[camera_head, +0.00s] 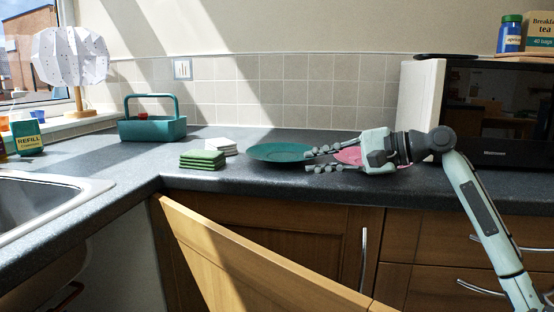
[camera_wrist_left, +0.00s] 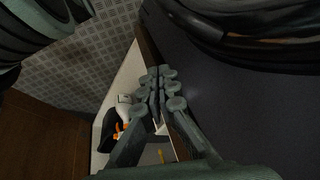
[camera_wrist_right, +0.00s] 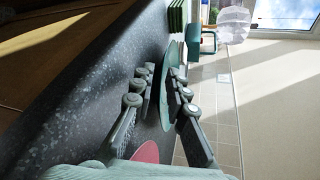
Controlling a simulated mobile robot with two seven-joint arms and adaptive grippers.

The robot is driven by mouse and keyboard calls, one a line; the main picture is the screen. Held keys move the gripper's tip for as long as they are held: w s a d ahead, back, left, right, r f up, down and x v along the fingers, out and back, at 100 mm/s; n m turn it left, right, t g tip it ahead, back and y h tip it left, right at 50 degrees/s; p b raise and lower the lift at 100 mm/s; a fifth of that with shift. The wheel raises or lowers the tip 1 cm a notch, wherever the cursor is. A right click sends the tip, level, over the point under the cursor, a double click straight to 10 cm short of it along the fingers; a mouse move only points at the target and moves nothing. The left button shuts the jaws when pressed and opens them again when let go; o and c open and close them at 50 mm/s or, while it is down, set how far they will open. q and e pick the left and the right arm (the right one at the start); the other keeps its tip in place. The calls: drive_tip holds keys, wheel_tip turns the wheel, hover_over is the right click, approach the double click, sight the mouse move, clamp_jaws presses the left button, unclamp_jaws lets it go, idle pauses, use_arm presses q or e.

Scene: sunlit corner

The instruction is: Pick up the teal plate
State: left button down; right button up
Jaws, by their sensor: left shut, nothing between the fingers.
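The teal plate (camera_head: 275,152) lies flat on the dark counter, left of my right gripper (camera_head: 311,161). The right gripper reaches in from the right, its fingers spread apart and pointing left at the plate's right rim. In the right wrist view the teal plate (camera_wrist_right: 167,112) shows beside and beyond the upper finger; whether the fingers touch it I cannot tell. Nothing is gripped there. My left gripper (camera_wrist_left: 157,80) shows only in its own wrist view, low near the floor, shut and empty.
A pink plate (camera_head: 348,156) lies partly hidden behind my right gripper. Green folded cloths (camera_head: 202,160) and a white stack (camera_head: 222,147) lie left of the teal plate, with a teal caddy (camera_head: 152,128) farther back. A microwave (camera_head: 495,113) stands right. An open cabinet door (camera_head: 250,262) juts out below.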

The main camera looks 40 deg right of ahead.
sight(298, 174)
drive_tip(key=x, duration=0.5)
drive_tip(key=shift+w+d+r, duration=0.1)
drive_tip(key=shift+w+d, duration=0.05)
drive_tip(key=shift+c, duration=0.6)
clamp_jaws()
drive_tip(key=shift+r, duration=0.2)
